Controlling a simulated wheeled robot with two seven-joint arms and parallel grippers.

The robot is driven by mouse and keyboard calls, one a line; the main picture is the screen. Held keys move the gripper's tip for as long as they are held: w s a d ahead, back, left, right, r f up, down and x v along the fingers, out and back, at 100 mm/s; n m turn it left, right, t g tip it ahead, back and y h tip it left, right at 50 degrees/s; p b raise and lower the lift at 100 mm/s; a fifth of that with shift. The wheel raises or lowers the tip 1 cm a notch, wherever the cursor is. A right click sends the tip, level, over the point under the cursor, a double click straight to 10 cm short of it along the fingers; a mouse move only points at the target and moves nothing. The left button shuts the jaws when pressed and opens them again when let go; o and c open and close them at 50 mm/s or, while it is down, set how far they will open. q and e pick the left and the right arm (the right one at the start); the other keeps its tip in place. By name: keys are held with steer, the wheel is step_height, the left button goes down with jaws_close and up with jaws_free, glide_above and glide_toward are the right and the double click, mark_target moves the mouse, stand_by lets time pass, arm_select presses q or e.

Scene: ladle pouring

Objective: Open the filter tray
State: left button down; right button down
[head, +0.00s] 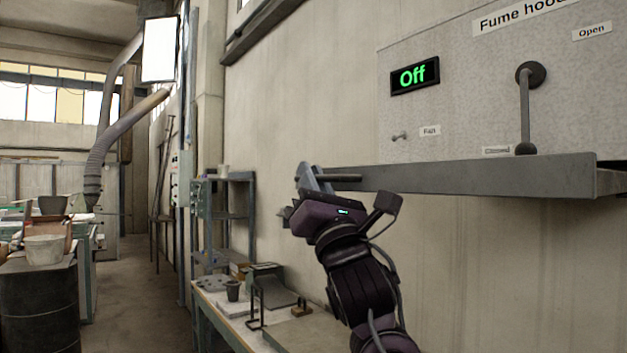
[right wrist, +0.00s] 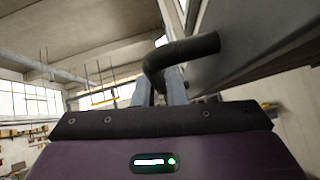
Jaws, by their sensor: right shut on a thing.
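The filter tray (head: 480,178) is a long grey metal box on the wall below the fume hood panel. Its dark bent handle (head: 345,178) sticks out at the left end. The handle also shows large in the right wrist view (right wrist: 190,47), with the grey side of the tray (right wrist: 250,45) beside it. My right gripper (head: 313,178) is shut on the handle, with its fingers around the bar in the right wrist view (right wrist: 160,85). The fingers and gripper body hide part of the handle. My left gripper is in neither view.
The fume hood panel (head: 450,110) has a display reading Off (head: 415,76), a small Fan switch (head: 399,136) and a lever (head: 525,110) pointing down to Closed. A workbench (head: 235,310) with tools stands below left. A barrel (head: 40,305) stands far left; the floor between is clear.

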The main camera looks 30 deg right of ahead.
steer(key=c, duration=1.8)
jaws_free()
steer(key=shift+o, duration=0.2)
steer(key=shift+s+f, duration=0.1)
steer(key=b+v, duration=0.4)
steer(key=v, duration=0.3)
steer(key=shift+s+f+b, duration=0.15)
steer(key=shift+s+b, duration=0.05)
steer(key=shift+b, duration=0.1)
